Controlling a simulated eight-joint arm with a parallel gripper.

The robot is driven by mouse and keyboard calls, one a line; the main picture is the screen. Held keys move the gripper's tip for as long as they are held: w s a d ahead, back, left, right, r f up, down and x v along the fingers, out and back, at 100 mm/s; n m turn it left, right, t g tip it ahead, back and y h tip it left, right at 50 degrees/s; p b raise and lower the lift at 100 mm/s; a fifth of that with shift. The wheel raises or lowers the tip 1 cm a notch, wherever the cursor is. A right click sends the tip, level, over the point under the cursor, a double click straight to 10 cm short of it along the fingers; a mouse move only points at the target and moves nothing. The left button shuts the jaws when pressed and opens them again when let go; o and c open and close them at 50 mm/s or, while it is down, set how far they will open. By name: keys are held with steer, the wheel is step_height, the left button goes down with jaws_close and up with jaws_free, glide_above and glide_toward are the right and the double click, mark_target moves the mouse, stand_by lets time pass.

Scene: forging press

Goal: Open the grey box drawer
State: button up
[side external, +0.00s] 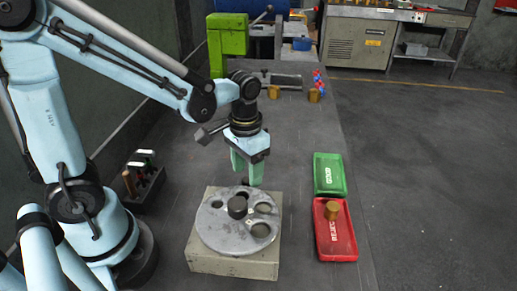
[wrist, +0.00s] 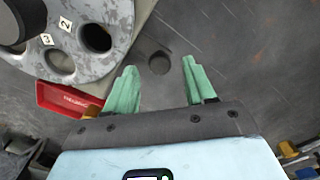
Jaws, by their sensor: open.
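A grey-beige box (side external: 232,264) stands on the table under a round grey plate (side external: 215,232) with several holes and a dark knob in its middle. No drawer front or handle can be made out on the visible sides of the box. My gripper (side external: 248,182) has green fingers pointing down just behind the far edge of the plate. In the wrist view my gripper (wrist: 160,68) is open, its fingers apart and nothing held. A dark round spot (wrist: 159,63) lies between the fingertips; I cannot tell whether it is a knob or a hole. The numbered plate (wrist: 95,50) is at upper left.
A green tray (side external: 329,180) and a red tray (side external: 337,246) holding a brass cylinder (side external: 332,210) lie right of the box. A dark rack (side external: 146,184) stands left. A green machine (side external: 228,42) and more cylinders are at the back. Table between is clear.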

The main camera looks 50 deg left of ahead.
steer(key=shift+f, duration=0.9)
jaws_close()
